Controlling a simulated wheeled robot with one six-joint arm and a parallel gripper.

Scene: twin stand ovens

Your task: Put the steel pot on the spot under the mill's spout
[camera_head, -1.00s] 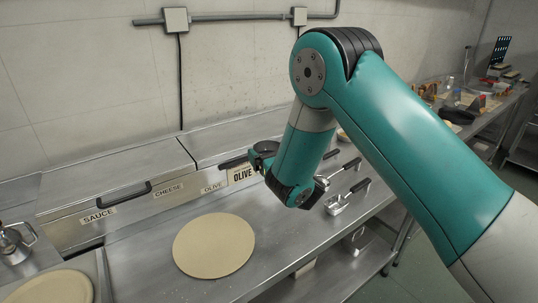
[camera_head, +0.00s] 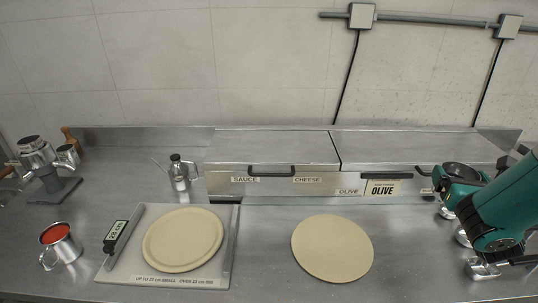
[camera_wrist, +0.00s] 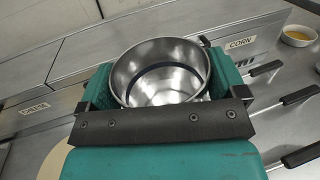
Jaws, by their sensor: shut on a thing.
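My gripper (camera_wrist: 160,90) is shut on the steel pot (camera_wrist: 160,84). In the wrist view its green jaws press the pot from left and right. The pot is open at the top, upright as far as I can tell, and shows an empty shiny inside. In the head view my gripper (camera_head: 462,177) is at the right edge, by the front of the topping bins, and the pot is hard to make out there. A metal machine (camera_head: 38,158) that looks like the mill stands at the far left on a dark base (camera_head: 57,190), well away from my gripper.
A steel mug with red contents (camera_head: 61,243) stands in front of the mill. A steel oil can (camera_head: 180,176) is behind a board (camera_head: 165,277) bearing a dough round (camera_head: 183,240). Another round (camera_head: 332,248) lies mid-counter. Scoops (camera_head: 484,268) lie under my arm at right.

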